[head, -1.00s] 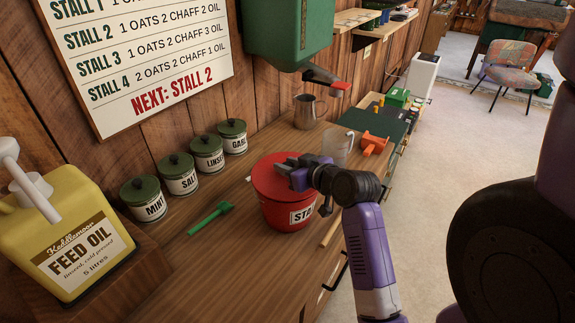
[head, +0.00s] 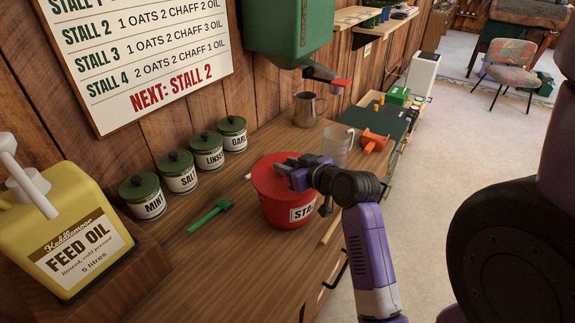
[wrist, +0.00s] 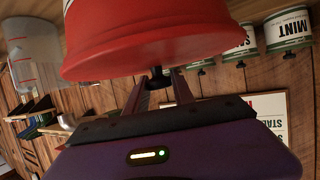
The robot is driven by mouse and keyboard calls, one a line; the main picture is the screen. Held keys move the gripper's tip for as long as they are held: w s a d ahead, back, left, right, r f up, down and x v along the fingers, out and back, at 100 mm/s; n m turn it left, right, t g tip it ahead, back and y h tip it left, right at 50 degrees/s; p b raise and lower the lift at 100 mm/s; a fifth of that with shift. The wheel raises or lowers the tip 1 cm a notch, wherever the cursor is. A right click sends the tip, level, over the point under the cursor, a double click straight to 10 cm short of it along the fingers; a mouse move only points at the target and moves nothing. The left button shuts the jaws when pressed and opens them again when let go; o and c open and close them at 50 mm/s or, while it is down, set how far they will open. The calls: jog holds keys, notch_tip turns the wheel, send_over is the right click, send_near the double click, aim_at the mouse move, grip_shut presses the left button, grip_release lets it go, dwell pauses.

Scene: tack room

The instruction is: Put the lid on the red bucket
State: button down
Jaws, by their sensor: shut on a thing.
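The red bucket (head: 284,213), with a white label partly reading "STA", stands on the wooden counter. A red lid (head: 268,180) lies over its mouth and looks roughly level. The lid's wide rim also shows in the wrist view (wrist: 160,55), where the picture is upside down. My gripper (head: 287,167) is over the lid and shut on its dark knob (wrist: 158,78). I cannot tell whether the lid is fully seated all round, as my gripper and wrist cover part of its right side.
Several green-lidded canisters (head: 180,178) line the wall. A green scoop (head: 211,215) lies left of the bucket. A clear jug (head: 337,146), a metal pitcher (head: 307,110) and an orange item (head: 374,141) stand behind. A dispenser spout (head: 325,74) overhangs the counter. A feed oil can (head: 70,235) is at left.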

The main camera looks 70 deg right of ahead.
jog(key=c, duration=1.3)
grip_release()
jog(key=shift+c, duration=0.2)
jog(key=p+v, duration=0.3)
jog(key=v, duration=0.8)
jog(key=shift+f, duration=0.1)
jog(key=s+d+r+m+h, duration=0.1)
jog(key=d+r+m+h, duration=0.1)
jog(key=d+r+h, duration=0.15)
jog(key=a+f+n+t+y+b, duration=0.1)
jog(key=a+f+n+t+y, duration=0.1)
jog(key=a, duration=1)
jog(key=a+f+n+t+y+b, duration=0.1)
jog(key=a+f+n+t+y, duration=0.15)
jog(key=a, duration=1.05)
jog(key=s+a+f+n+y, duration=0.4)
jog(key=s+a+y, duration=0.2)
jog(key=a, duration=0.6)
jog(key=shift+s+g+b, duration=0.3)
jog(key=shift+s+g, duration=0.15)
jog(key=shift+s, duration=0.3)
